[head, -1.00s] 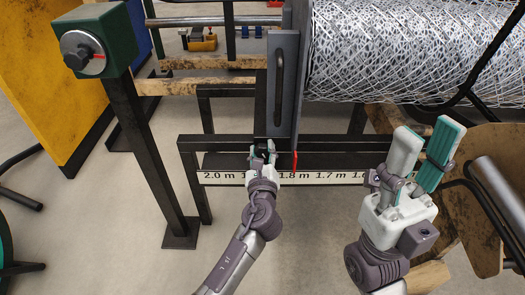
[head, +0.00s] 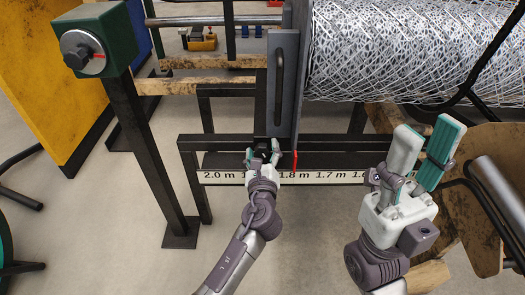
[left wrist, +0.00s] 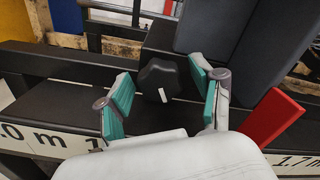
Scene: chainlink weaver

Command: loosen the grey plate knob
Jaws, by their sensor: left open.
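The grey plate (head: 284,85) stands upright in the middle of the head view, with a dark vertical handle on it. Its knob (left wrist: 159,80) is a black lobed knob with a white mark, at the plate's lower end on a dark block. My left gripper (head: 263,158) is open at the plate's foot. In the left wrist view its teal-padded fingers (left wrist: 160,96) stand on either side of the knob, with gaps showing to both. My right gripper (head: 426,140) is open and empty at the right, its fingers pointing up.
A scale strip (head: 320,178) marked in metres runs along the dark rail, with a red pointer (head: 295,160) beside the plate. A roll of wire mesh (head: 420,50) fills the upper right. A green box with a dial (head: 95,40) stands at upper left.

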